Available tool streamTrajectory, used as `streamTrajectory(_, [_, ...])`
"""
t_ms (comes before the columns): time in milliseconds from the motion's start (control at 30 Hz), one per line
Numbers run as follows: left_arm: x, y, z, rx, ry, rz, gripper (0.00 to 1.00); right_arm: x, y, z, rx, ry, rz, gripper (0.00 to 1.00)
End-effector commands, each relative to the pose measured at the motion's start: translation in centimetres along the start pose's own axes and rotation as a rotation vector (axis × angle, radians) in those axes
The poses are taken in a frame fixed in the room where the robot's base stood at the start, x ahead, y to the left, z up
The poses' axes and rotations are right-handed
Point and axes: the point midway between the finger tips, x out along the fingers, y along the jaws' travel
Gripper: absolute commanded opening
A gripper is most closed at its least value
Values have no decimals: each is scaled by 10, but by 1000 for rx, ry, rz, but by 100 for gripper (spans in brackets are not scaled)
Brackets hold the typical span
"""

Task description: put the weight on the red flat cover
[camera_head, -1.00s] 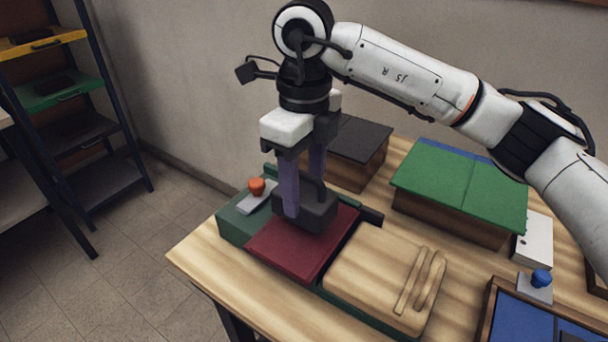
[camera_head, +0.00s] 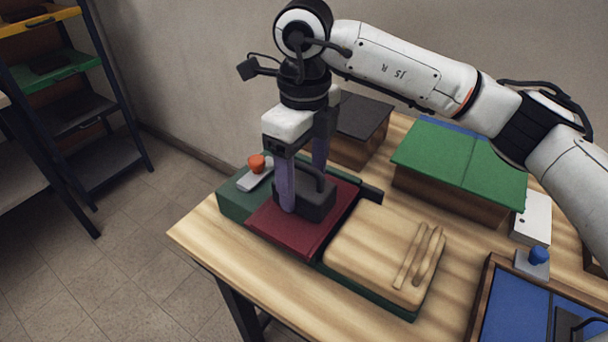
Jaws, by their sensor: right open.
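The dark grey weight (camera_head: 308,200), a block with a loop handle, sits on the red flat cover (camera_head: 278,227). The cover lies over the left part of a green box (camera_head: 237,203). My right gripper (camera_head: 303,187) points down at the weight with its purple fingers spread, one on the near left side and one behind it. The fingers are apart and the handle stands between them. Whether a finger still touches the weight cannot be told. My left gripper is not in view.
A wooden lid with a bar handle (camera_head: 380,258) lies right of the red cover. An orange knob (camera_head: 256,163) stands behind left. A green-covered box (camera_head: 455,170), a dark-covered box (camera_head: 358,118) and a blue-lined tray (camera_head: 515,305) surround the work area.

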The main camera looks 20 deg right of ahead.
Motion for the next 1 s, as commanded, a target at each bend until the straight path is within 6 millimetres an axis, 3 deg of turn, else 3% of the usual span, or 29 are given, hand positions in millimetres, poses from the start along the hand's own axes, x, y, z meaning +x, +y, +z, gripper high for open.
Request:
streamTrajectory(167, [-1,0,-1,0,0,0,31,-14,0,1,1,-3,-2,65])
streamTrajectory(633, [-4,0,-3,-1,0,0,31,-107,-1,0,1,-2,-3,65])
streamTrajectory(800, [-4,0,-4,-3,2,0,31,-120,0,0,0,-1,-1,65])
streamTrajectory(1000, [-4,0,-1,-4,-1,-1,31,-122,0,0,0,0,0,65])
